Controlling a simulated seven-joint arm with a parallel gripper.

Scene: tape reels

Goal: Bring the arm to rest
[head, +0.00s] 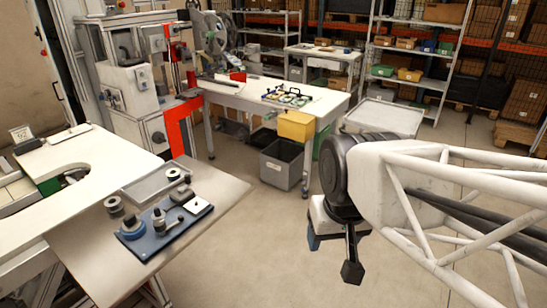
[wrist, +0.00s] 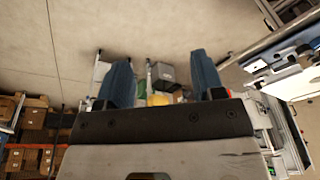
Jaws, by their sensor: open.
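My gripper (head: 332,254) hangs at the end of my white lattice arm, in the right half of the head view, over open floor. In the wrist view my gripper (wrist: 158,80) shows two blue fingers set wide apart, with nothing between them but the distant room. It is open and empty. It is well to the right of the work table (head: 218,197), apart from everything there. In the head view one finger is partly hidden behind the gripper body.
The table holds a blue tray (head: 150,247) with reels, a grey tray (head: 150,188) and loose reels (head: 114,205). Behind stand a white workbench (head: 225,99), a grey bin (head: 281,165), a yellow box (head: 296,125) and shelves (head: 415,79). The floor (head: 265,235) around my gripper is clear.

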